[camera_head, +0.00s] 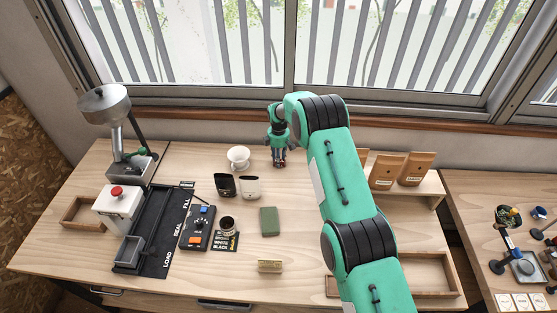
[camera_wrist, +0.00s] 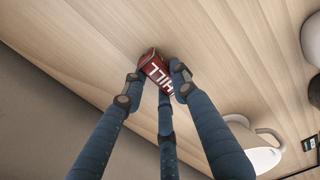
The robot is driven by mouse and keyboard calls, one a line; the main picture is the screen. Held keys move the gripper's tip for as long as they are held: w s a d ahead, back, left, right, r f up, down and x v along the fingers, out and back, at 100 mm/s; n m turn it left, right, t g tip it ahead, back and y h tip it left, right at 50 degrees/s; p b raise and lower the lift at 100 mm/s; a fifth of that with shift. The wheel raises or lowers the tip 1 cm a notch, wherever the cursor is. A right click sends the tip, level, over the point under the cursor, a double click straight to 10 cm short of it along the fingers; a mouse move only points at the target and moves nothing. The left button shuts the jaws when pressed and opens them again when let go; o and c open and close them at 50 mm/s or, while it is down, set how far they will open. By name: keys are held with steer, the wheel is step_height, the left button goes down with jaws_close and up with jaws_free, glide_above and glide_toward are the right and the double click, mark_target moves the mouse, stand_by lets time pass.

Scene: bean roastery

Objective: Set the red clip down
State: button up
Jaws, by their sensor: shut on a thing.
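The red clip (camera_wrist: 157,72) shows in the wrist view between the fingertips, dark red with white letters on its face. My gripper (camera_wrist: 153,80) is shut on it, with the blue fingers on either side. The wood tabletop lies behind the clip; I cannot tell whether the clip touches it. In the head view my gripper (camera_head: 279,162) points down over the back of the table, right of the white dripper (camera_head: 238,157). The clip is too small to make out clearly there.
A black cup (camera_head: 225,186) and a white cup (camera_head: 250,188) stand in front of the dripper. A green block (camera_head: 269,222) and a brass-coloured block (camera_head: 269,266) lie nearer the front. A shelf with brown bags (camera_head: 387,171) stands right, partly behind my arm.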

steer(key=shift+f, duration=0.2)
steer(key=o, duration=0.8)
steer(key=shift+r, duration=0.1)
steer(key=shift+r, duration=0.15)
step_height(320, 180, up, 12)
steer(key=shift+b, duration=0.45)
stand_by(0.7)
